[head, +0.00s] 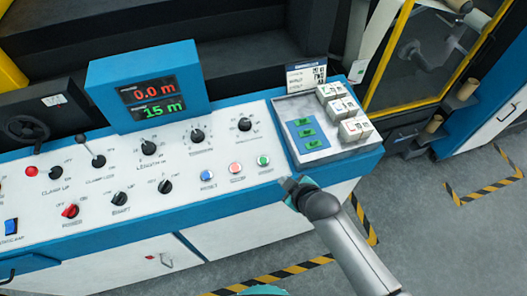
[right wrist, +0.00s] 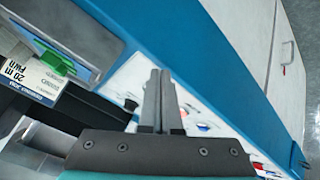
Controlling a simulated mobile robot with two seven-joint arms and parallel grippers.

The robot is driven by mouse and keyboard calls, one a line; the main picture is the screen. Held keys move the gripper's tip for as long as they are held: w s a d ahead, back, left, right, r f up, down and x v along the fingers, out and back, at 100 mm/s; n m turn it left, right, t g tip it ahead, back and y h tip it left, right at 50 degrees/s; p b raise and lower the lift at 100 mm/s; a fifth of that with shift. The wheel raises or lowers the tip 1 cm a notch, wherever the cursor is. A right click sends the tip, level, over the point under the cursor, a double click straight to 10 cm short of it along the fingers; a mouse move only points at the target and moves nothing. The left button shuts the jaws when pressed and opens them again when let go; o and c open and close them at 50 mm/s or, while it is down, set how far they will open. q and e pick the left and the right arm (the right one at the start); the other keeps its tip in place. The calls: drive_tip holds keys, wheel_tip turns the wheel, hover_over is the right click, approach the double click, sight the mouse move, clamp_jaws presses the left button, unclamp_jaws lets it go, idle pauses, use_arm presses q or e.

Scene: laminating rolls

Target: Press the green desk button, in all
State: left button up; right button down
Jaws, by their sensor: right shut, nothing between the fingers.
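The green desk button (head: 264,160) is the rightmost of three small round buttons on the sloping white control desk (head: 110,215). A red-orange button (head: 236,167) and a blue button (head: 208,175) sit to its left. My right gripper (head: 289,185) is at the desk's front blue edge, a little right of and nearer than the green button, apart from it in the picture. In the right wrist view its two fingers (right wrist: 157,100) are together and empty, over the desk; the green button cannot be made out there.
A display box (head: 150,85) reads 0.0 m in red and 15 m in green. Several knobs and a lever stand left of the buttons. A tray (head: 283,107) with green pieces and white labelled boxes (head: 337,92) lies behind my right gripper.

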sight(263, 161)
drive_tip(key=w+a+r+n+y+p, duration=0.1)
drive_tip(key=w+a+r+n, duration=0.1)
drive_tip(key=r, duration=0.4)
drive_tip(key=w+a+r+n+t+p, duration=0.1)
drive_tip(key=w+a+r+p, duration=0.1)
drive_tip(key=r, duration=0.3)
drive_tip(key=shift+w+a+r+n+t+y, duration=0.25)
drive_tip(key=shift+w+r+n+t+y, duration=0.05)
drive_tip(key=shift+w+r+n+y, duration=0.1)
drive_tip(key=shift+f, duration=0.15)
drive_tip(key=f+b, duration=0.2)
drive_tip(key=w+f+b, duration=0.1)
drive_tip(key=f+b, duration=0.1)
drive_tip(key=f, duration=0.1)
drive_tip(key=f+b, duration=0.2)
drive_tip(key=f, duration=0.1)
drive_tip(key=shift+w+a+f+b, duration=0.2)
drive_tip(key=shift+a+b, duration=0.05)
drive_tip(key=shift+b, duration=0.15)
drive_tip(key=shift+f, duration=0.1)
idle(1.0)
drive_tip(key=shift+w+f, duration=0.1)
drive_tip(key=shift+f, duration=0.3)
